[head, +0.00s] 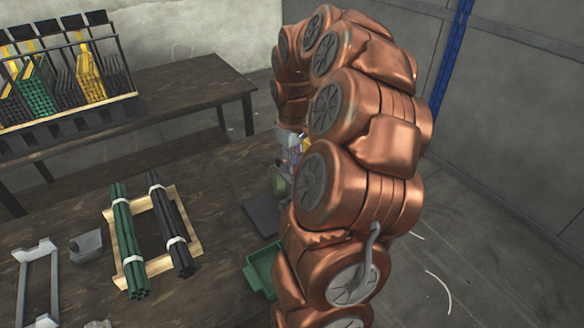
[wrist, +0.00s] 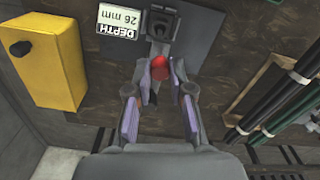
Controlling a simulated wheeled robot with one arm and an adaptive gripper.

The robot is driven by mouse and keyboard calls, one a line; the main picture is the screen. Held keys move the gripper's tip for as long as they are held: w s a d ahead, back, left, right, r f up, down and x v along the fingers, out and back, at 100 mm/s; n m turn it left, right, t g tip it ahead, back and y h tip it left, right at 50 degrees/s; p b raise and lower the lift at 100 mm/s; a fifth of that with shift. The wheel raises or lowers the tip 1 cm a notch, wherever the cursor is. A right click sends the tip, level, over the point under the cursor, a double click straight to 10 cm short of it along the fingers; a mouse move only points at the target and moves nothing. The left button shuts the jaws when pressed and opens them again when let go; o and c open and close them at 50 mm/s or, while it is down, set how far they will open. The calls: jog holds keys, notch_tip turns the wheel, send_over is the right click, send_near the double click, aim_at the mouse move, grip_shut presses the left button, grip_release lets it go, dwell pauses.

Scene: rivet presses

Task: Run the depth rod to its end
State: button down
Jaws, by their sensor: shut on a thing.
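The depth rod's red end (wrist: 159,64) shows in the wrist view, just in front of a dark grey block (wrist: 163,22) on a grey plate. My gripper (wrist: 161,77) has its two fingers on either side of the red end and is shut on it. The rest of the rod is hidden or too small to make out. A white display (wrist: 119,19) beside the block reads, upside down, "DEPTH 26 mm". In the head view my copper-coloured arm covers most of the press and the gripper.
A yellow box (wrist: 43,57) with a black knob stands left in the wrist view. Green rods (head: 129,240) and black rods (head: 170,225) lie bundled on a wooden frame. A green tray (head: 262,268) sits beside my arm. A rack of parts (head: 65,75) stands behind.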

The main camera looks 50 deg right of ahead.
jog(key=c, duration=1)
grip_release()
jog(key=shift+r, duration=0.1)
notch_tip(320, 180, up, 12)
dwell(0.3)
